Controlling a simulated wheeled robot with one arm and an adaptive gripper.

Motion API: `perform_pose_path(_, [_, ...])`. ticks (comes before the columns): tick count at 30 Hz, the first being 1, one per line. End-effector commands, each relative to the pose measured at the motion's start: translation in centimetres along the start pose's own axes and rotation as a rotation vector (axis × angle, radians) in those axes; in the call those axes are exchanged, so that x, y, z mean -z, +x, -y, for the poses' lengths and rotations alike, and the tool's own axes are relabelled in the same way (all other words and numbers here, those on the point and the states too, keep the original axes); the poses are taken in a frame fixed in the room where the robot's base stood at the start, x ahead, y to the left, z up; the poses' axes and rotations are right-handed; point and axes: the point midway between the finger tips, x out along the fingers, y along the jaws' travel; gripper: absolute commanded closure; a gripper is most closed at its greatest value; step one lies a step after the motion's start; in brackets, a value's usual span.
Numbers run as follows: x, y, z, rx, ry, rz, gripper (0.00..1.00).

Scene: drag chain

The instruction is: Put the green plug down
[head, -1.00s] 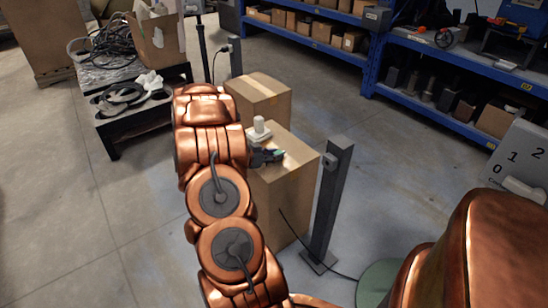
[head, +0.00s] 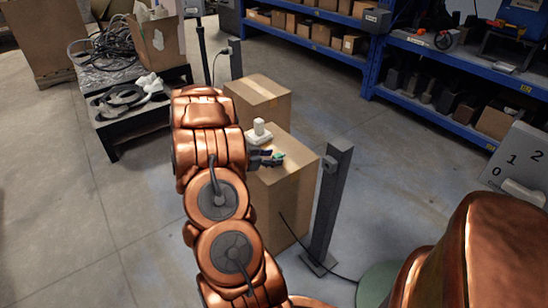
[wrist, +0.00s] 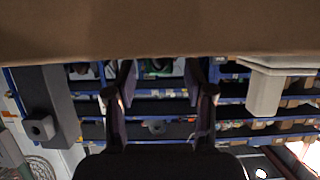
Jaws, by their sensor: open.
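The green plug (head: 279,156) shows as a small green patch at my fingertips in the head view, at the top of the front cardboard box (head: 283,200). My gripper (head: 267,158) is just above or at that box top, mostly behind my own arm. In the wrist view, which looks upside down, my gripper (wrist: 160,78) has its two fingers spread apart. A dark green shape (wrist: 152,66) shows between the fingertips by the box edge; I cannot tell its outline or whether a finger touches it.
A white block with an upright part (head: 259,132) stands on the box beside my gripper. A dark post (head: 330,205) with a socket stands right of the box. Another box (head: 262,95) is behind. Blue shelves (head: 450,75) line the back; open floor lies between.

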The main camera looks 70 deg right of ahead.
Motion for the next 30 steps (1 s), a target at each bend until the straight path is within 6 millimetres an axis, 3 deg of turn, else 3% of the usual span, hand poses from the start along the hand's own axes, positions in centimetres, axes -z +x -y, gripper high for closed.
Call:
perform_pose_path(18, [0.1,-9.1,0.1,0.003,-0.001,0.0,0.47])
perform_pose_path(30, [0.0,-11.1,0.0,0.002,0.0,0.001,0.47])
